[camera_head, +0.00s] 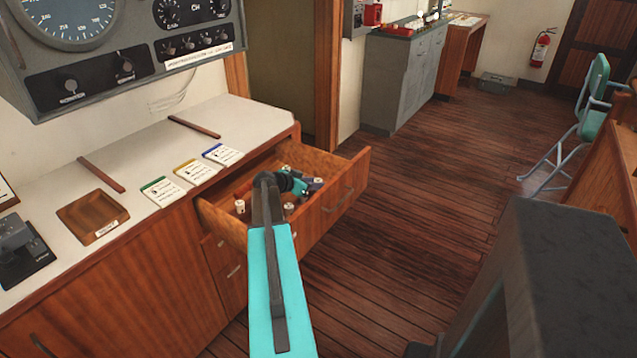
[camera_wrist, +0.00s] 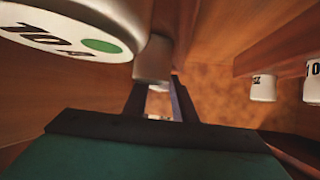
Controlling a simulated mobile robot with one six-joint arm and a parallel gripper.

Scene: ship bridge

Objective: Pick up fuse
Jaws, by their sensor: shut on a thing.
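Several white cylindrical fuses lie in an open wooden drawer (camera_head: 232,213). My gripper (camera_head: 308,186) is down inside the drawer, partly hidden by my arm. In the wrist view its two dark fingers (camera_wrist: 160,102) are closed around a small pale fuse (camera_wrist: 158,104), mostly hidden between them. A large white fuse (camera_wrist: 75,25) with a green dot and black lettering fills the upper left. Two more fuses (camera_wrist: 262,88) show at the right.
The drawer's raised wooden walls surround my gripper closely. The white counter (camera_head: 240,118) above holds three label cards (camera_head: 193,171) and a wooden tray (camera_head: 93,216). The plank floor right of the drawer is clear. A teal chair (camera_head: 592,100) stands far right.

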